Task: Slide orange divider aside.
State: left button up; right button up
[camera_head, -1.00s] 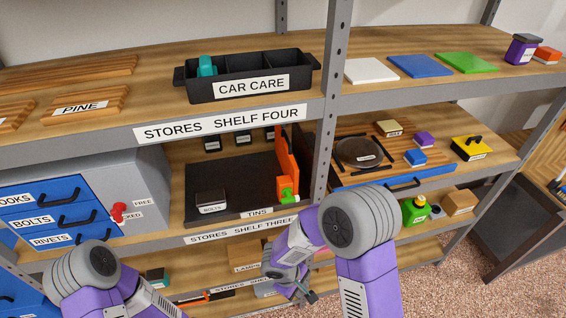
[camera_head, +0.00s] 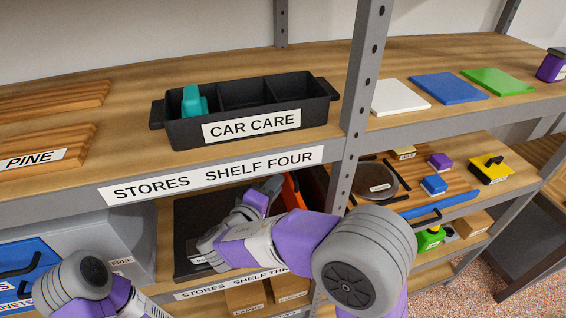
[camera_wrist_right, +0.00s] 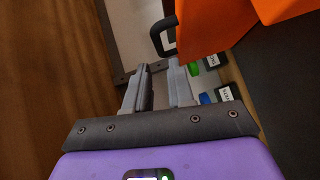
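The orange divider (camera_head: 291,192) stands in the dark tray (camera_head: 184,215) on the shelf below the STORES SHELF FOUR label. Only its upper part shows in the head view; my right arm hides the rest. It is also at the upper right of the right wrist view (camera_wrist_right: 215,28), close beyond the fingers. My right gripper (camera_head: 268,187) is inside this shelf bay, just left of the divider. In the right wrist view my right gripper (camera_wrist_right: 161,75) has a gap between its fingers, with nothing seen held. My left gripper is out of view; only my left arm shows.
The grey shelf post (camera_head: 359,105) stands right of the tray's bay. The upper shelf with the CAR CARE caddy (camera_head: 251,125) is above my right gripper. A black handle-like loop (camera_wrist_right: 161,38) is near the fingertips in the wrist view. A grey cabinet (camera_head: 118,228) stands to the left.

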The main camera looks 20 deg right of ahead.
aim_at(288, 174)
jog(key=x, duration=0.6)
jog(key=shift+d, duration=0.4)
jog(key=shift+c, duration=0.3)
grip_shut()
